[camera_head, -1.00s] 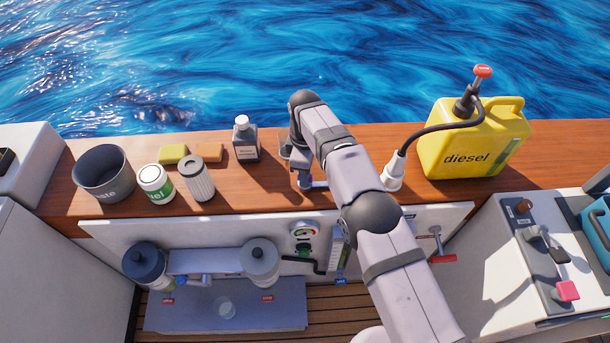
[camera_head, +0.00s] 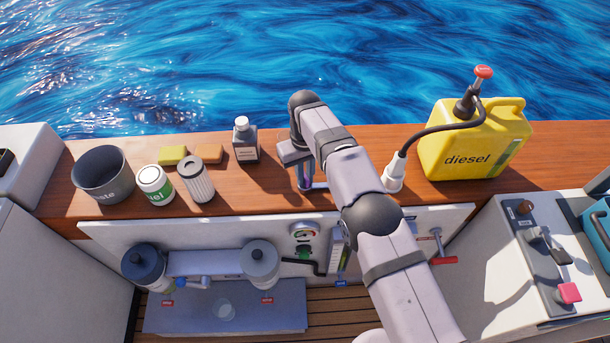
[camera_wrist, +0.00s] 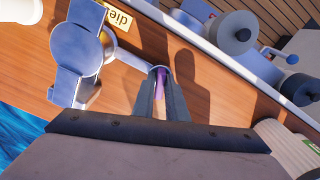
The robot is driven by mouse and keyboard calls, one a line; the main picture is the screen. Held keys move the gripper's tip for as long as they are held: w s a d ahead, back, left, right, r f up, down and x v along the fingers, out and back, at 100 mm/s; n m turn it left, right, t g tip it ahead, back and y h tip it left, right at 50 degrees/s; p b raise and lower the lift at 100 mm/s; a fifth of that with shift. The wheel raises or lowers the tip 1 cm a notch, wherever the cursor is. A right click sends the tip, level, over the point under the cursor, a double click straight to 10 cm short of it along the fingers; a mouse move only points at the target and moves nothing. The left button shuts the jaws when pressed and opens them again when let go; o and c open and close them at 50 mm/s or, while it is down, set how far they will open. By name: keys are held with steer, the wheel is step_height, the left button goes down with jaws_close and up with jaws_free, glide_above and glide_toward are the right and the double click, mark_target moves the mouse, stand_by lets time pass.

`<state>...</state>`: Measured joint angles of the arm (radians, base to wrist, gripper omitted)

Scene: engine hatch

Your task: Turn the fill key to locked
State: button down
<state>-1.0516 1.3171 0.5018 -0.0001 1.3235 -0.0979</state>
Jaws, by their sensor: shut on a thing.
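The fill key (camera_wrist: 85,48) shows in the wrist view as a blue-grey metal piece with a round hub on the wooden deck. A thin arm runs from the hub to an upright purple grip. My gripper (camera_wrist: 160,82) is shut on that grip, with one finger on each side. In the head view my gripper (camera_head: 306,178) is low over the deck, left of the white nozzle, and my wrist and arm hide most of the key. I cannot read any lock marking.
The yellow diesel can (camera_head: 470,140) stands to the right, its hose ending in a white nozzle (camera_head: 394,175). A small dark bottle (camera_head: 246,146), filter (camera_head: 197,180), green-labelled can (camera_head: 155,186) and grey bucket (camera_head: 103,177) stand to the left. Gauge and valves sit on the panel below.

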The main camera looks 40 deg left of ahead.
steer(key=m, duration=0.4)
steer(key=shift+r, duration=0.1)
stand_by(0.4)
steer(key=c, duration=1.8)
jaws_free()
steer(key=shift+o, duration=0.2)
steer(key=shift+r, duration=3.65)
